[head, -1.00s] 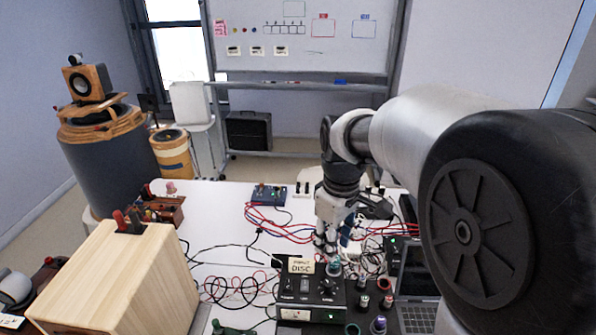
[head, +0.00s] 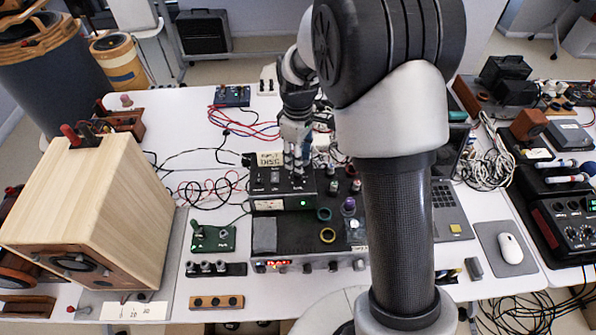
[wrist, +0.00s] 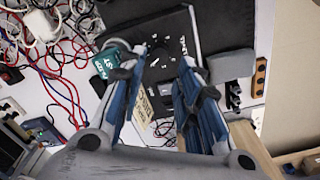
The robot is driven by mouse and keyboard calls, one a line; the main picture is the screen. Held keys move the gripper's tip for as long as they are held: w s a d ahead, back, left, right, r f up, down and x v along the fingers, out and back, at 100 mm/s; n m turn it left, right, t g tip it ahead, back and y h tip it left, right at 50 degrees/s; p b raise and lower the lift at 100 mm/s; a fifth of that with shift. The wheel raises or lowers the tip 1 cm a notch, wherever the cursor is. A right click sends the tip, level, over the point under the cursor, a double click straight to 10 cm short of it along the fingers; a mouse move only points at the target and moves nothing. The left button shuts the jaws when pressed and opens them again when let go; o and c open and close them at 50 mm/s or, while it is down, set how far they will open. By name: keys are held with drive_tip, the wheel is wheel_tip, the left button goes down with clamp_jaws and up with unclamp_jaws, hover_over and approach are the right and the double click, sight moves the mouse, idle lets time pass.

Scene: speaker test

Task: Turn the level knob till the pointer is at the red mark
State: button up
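My gripper (head: 296,165) points down over the top of a black control box (head: 268,203) on the white table. In the wrist view my gripper (wrist: 160,66) has its two blue-sided fingers apart. A dark round knob (wrist: 158,66) shows between and beyond the fingertips, on the black panel (wrist: 160,30) with white scale marks and lettering. I cannot tell whether the fingers touch the knob. Its pointer and a red mark cannot be made out. In the head view the gripper hides the knob's area.
A cream label (head: 270,158) stands behind the box. Red and blue cables (head: 240,125) lie behind it. A large wooden speaker (head: 95,205) stands at left. Rings and small posts crowd the box's right, before a laptop (head: 448,208). A green board (head: 213,236) lies at front left.

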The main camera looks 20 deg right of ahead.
sight(298, 175)
wheel_tip(298, 175, down, 6)
drive_tip(key=shift+r+b, duration=0.1)
drive_tip(key=shift+b, duration=0.45)
drive_tip(key=shift+c, duration=0.3)
clamp_jaws()
